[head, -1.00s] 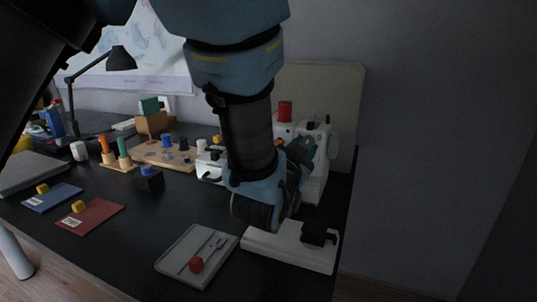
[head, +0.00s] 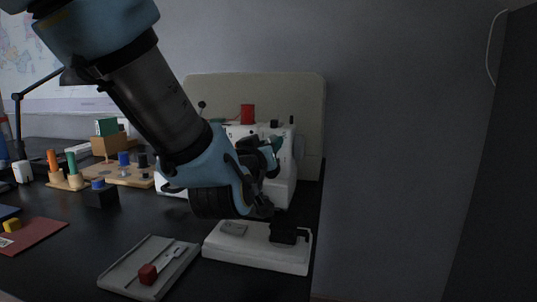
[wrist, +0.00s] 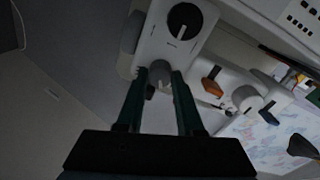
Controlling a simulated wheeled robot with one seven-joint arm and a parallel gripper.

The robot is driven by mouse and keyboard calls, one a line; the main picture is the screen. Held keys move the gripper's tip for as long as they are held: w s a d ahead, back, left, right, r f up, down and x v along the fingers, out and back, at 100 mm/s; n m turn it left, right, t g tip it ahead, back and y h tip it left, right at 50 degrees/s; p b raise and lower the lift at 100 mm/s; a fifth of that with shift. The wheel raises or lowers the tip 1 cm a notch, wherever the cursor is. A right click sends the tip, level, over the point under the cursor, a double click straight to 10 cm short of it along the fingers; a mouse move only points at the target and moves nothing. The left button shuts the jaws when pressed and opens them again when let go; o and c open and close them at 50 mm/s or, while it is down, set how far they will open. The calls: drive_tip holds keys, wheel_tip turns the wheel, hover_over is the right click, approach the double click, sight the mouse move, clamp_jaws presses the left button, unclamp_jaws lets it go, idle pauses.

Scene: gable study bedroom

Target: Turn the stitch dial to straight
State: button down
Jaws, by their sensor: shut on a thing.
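The white sewing machine (head: 287,185) stands at the back right of the desk in the head view, partly hidden by my arm. In the wrist view its white end face (wrist: 155,42) carries a black round dial (wrist: 182,14) with a pale pointer line, and a smaller grey knob (wrist: 159,84) below it. My gripper (wrist: 159,74) has its green fingers on either side of the grey knob and is shut on it. The black dial is apart from the fingers. I cannot tell from the markings which one is the stitch dial. In the head view my gripper (head: 273,150) is at the machine's front.
A red spool (head: 247,114) tops the machine. A dark panel (head: 490,180) stands at the far right.

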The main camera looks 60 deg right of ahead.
drive_tip(key=shift+n, duration=0.3)
drive_tip(key=c, duration=0.5)
unclamp_jaws()
drive_tip(key=shift+c, duration=0.2)
drive_tip(key=v, duration=1.1)
drive_tip(key=shift+b, duration=0.35)
drive_tip(key=shift+d+r, duration=0.1)
